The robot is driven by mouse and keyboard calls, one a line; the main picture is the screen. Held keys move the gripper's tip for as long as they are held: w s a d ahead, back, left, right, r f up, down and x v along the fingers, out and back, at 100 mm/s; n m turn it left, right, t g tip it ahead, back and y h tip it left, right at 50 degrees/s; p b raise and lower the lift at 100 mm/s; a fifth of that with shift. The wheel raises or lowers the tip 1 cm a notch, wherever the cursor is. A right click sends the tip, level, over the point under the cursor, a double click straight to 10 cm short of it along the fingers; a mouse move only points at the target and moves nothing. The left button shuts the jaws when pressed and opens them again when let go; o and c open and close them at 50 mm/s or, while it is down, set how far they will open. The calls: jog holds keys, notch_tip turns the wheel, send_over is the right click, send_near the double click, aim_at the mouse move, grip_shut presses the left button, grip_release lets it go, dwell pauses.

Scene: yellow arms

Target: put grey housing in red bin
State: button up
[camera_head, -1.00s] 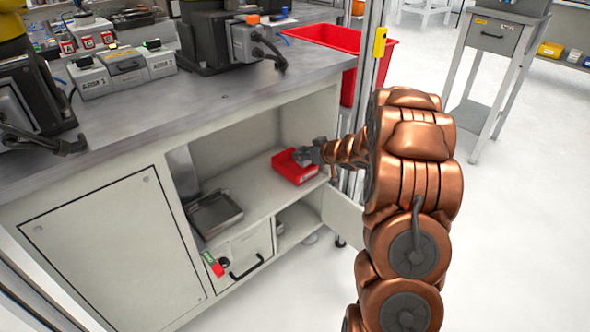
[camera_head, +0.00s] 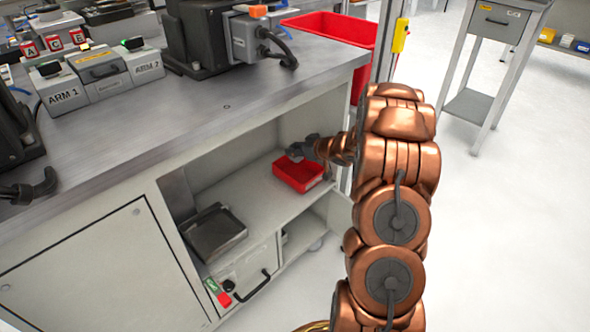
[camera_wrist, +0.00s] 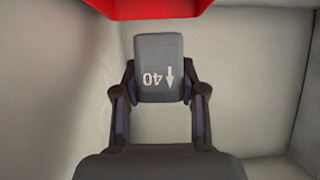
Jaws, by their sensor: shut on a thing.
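The grey housing (camera_wrist: 158,65) is a dark block marked "40" with an arrow. In the wrist view it sits between the two fingers of my gripper (camera_wrist: 160,95), which is shut on it. The housing is hard to make out there. The bin stands on the cabinet shelf, and the visible part of its inside looks empty. Part of the red bin (camera_wrist: 150,8) also shows at the top of the wrist view, beyond the housing.
A dark metal tray (camera_head: 215,232) lies on the shelf, left of the bin. The worktop (camera_head: 215,105) overhangs the cabinet. A larger red bin (camera_head: 335,27) stands behind the bench. A grey side table (camera_head: 497,55) is at right. Bare shelf lies between tray and bin.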

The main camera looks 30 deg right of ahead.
aim_at(302, 158)
jog(key=f, duration=0.2)
jog(key=f+b, duration=0.1)
jog(key=f, duration=0.1)
jog(key=shift+s+d, duration=0.15)
jog(key=shift+d, duration=0.2)
jog(key=shift+f+b, duration=0.8)
jog(key=shift+f, duration=0.85)
jog(key=shift+a+f, duration=0.1)
jog(key=o, duration=1)
jog(key=shift+f, duration=0.1)
jog(key=shift+o, duration=0.2)
